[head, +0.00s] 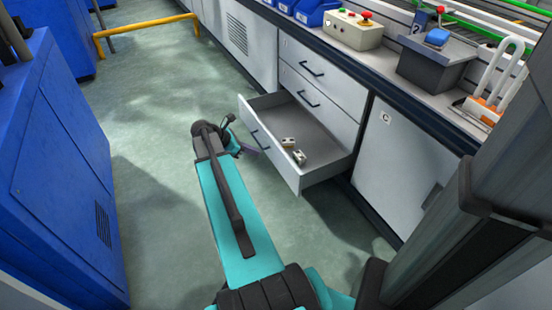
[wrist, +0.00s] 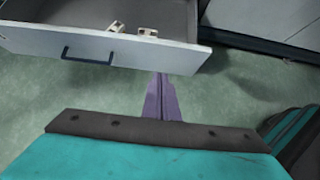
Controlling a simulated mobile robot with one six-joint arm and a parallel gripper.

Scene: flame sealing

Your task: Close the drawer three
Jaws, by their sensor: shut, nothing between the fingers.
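The open drawer (head: 270,152) is the lowest of a stack of three in a white cabinet. It is pulled far out, and its front has a dark bar handle (wrist: 88,56). Two small pale parts (head: 294,151) lie inside it. My gripper (head: 254,152) is low, just outside the drawer front, partly hidden behind my arm in the head view. In the wrist view its purple fingers (wrist: 162,98) are together and empty, pointing toward the drawer front, right of the handle. I cannot tell whether the tips touch the front.
The two upper drawers (head: 313,68) are shut. A grey door marked C (head: 385,160) stands to the right. A control box with buttons (head: 354,30) is on the counter. A blue cabinet (head: 60,160) stands at the left. The green floor (head: 160,200) between is clear.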

